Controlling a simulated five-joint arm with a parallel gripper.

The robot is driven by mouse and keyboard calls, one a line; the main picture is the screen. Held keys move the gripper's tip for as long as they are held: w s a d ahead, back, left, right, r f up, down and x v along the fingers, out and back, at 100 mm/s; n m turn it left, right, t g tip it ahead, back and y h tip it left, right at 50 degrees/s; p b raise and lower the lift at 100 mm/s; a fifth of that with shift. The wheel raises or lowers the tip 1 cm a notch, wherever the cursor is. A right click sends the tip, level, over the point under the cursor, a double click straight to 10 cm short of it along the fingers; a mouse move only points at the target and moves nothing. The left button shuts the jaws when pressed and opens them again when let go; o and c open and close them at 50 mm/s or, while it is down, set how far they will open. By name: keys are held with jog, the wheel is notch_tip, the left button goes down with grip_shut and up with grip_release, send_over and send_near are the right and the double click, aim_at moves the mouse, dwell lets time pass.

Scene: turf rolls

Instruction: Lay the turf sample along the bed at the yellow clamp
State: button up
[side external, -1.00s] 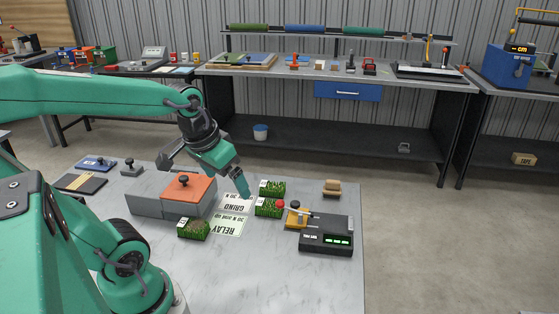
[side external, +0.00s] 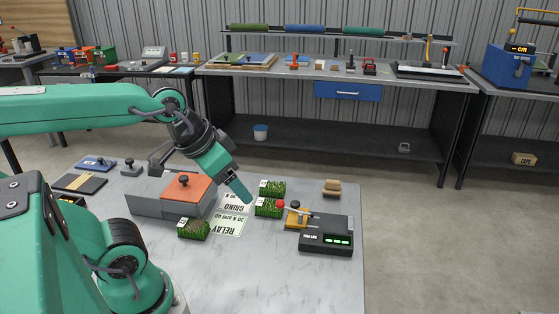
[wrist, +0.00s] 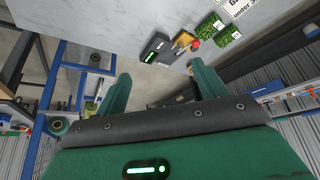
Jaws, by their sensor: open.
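Three small green turf pieces with white tags lie on the grey table: a back one (side external: 272,187), a middle one (side external: 268,208) and a front-left one (side external: 193,230). I cannot tell which is the task's sample. The yellow clamp (side external: 293,218) with a red knob (side external: 280,204) sits at the left end of the dark bed device (side external: 328,227), which has a green lit display. My gripper (side external: 246,197) is open and empty, just left of the middle turf. In the wrist view, my fingers (wrist: 160,88) are spread, with the device (wrist: 155,48) and two turf pieces (wrist: 211,27) beyond them.
A grey block with an orange plate (side external: 187,187) stands left of my gripper. Printed cards (side external: 230,225) lie between the turf pieces. Wooden blocks (side external: 332,187) sit behind the device. The table's front right is clear.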

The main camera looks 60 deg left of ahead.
jog(key=w+a+f+m+g+y, duration=0.1)
jog(key=w+a+f+m+g, duration=0.15)
jog(key=a+f+m, duration=0.4)
jog(key=m+g+h, duration=0.1)
jog(key=m+g, duration=0.2)
send_over(201, 225)
jog(key=shift+n, duration=0.25)
jog(key=shift+f, duration=2.95)
jog(key=shift+f, duration=3.2)
jog(key=shift+f, duration=0.1)
jog(key=shift+f, duration=2.7)
jog(key=shift+c, duration=0.2)
jog(key=c, duration=1.2)
